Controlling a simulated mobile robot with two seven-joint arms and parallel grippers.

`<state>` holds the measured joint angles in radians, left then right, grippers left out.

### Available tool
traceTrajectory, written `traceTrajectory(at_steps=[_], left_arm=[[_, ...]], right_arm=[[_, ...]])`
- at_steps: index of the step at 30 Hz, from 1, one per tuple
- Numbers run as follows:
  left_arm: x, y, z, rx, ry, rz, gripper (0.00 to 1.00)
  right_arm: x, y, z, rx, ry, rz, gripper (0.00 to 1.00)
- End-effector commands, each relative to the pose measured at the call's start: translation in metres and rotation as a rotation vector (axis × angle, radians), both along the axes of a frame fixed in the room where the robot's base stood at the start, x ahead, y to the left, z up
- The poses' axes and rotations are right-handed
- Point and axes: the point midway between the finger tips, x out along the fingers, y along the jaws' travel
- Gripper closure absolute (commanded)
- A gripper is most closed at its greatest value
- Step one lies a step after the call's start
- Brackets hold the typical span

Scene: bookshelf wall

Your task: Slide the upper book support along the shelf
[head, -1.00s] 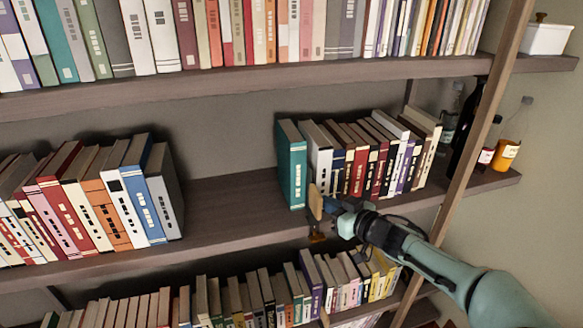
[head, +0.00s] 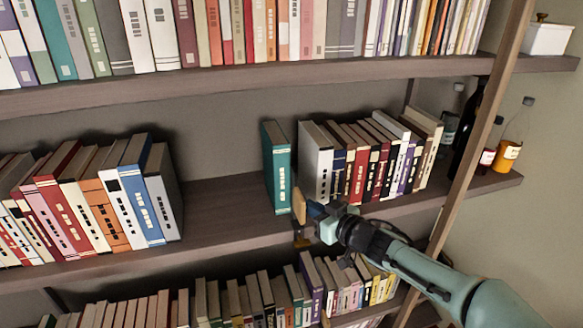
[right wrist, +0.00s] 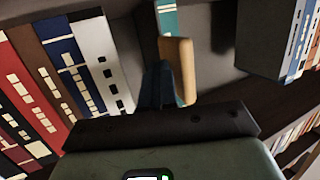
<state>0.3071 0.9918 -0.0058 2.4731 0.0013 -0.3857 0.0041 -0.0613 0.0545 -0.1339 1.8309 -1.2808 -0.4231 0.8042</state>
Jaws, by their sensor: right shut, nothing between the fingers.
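The upper book support shows as a light wooden tab (head: 299,206) at the front edge of the middle shelf. It stands in front of the lower right edge of a teal book (head: 278,165); whether the two are joined I cannot tell. My right gripper (head: 315,209) is shut and empty, with its dark fingertips against or very close to the tab's right side. In the right wrist view the tab (right wrist: 178,70) stands upright just right of the fingertips (right wrist: 161,82), with part of the teal book (right wrist: 167,20) behind it. My left gripper is not in view.
A row of books (head: 370,155) stands right of the teal book, with a narrow gap between. Another row (head: 95,200) stands at the left. The middle shelf (head: 220,200) is bare between it and the teal book. Bottles (head: 507,150) stand beyond the slanting wooden post (head: 470,150).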

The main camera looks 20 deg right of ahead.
Motion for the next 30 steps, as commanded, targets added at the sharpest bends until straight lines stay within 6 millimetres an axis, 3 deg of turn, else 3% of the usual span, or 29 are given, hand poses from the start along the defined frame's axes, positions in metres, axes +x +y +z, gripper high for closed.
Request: traceTrajectory(at_steps=[30], left_arm=[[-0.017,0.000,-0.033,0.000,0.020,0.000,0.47]], right_arm=[[0.000,0.058,-0.002,0.001,-0.002,0.006,1.00]])
